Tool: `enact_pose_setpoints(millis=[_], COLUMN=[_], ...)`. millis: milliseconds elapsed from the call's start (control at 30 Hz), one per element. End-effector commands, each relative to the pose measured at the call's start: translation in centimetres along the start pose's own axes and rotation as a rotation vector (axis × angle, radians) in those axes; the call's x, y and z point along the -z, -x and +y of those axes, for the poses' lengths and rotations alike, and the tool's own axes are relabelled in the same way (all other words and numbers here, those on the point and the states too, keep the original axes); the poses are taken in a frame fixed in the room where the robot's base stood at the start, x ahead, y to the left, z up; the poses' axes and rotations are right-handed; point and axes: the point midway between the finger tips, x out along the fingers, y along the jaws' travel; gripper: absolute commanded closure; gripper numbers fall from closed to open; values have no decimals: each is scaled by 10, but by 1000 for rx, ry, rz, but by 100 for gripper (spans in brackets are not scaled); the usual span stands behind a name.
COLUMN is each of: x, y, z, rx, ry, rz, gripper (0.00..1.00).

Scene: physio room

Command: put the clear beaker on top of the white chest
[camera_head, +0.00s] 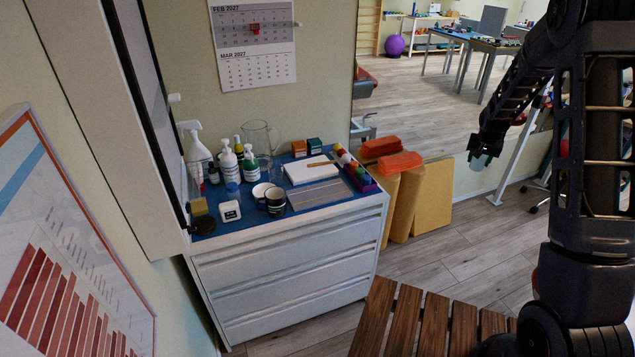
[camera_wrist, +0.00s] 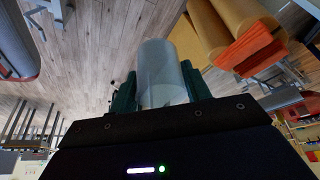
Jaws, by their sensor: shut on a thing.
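My gripper (camera_head: 486,147) is at the right of the head view, held up in the air to the right of the white chest. It is shut on the clear beaker (camera_head: 480,162), which shows faintly just below the fingers. In the wrist view the clear beaker (camera_wrist: 163,75) sits between the two dark green fingertips (camera_wrist: 155,92). The white chest (camera_head: 290,258) stands at the centre left against the wall. Its blue top carries many things, and the beaker is well apart from it.
On the chest top are a glass jug (camera_head: 260,140), spray and pump bottles (camera_head: 229,163), a dark mug (camera_head: 275,201), a white book (camera_head: 310,169) and a row of coloured pieces (camera_head: 354,170). Yellow foam blocks (camera_head: 409,203) stand right of the chest. A slatted wooden bench (camera_head: 430,318) is in front.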

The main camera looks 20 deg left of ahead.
Motion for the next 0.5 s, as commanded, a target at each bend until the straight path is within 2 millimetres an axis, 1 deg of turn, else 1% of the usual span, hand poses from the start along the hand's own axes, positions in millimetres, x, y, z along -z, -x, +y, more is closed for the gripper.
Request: enact_pose_setpoints(millis=[33, 67, 100, 167, 200, 267, 300, 367, 400, 467, 500], x=[-5, -9, -13, -21, -26, -35, -42, -52, -59, -70, -78], y=[2, 3, 4, 7, 9, 12, 15, 19, 22, 27, 30], z=[-24, -37, -54, -79, -96, -120, -137, -160, -176, -199, -215], rx=[20, 30, 45, 66, 81, 102, 117, 138, 152, 173, 188], ry=[45, 72, 106, 158, 193, 244, 280, 330, 366, 416, 451], rz=[0, 0, 0, 0, -1, -1, -1, -1, -1, -1, -1], gripper=[80, 80, 80, 80, 80, 80, 80, 80, 80, 80, 80])
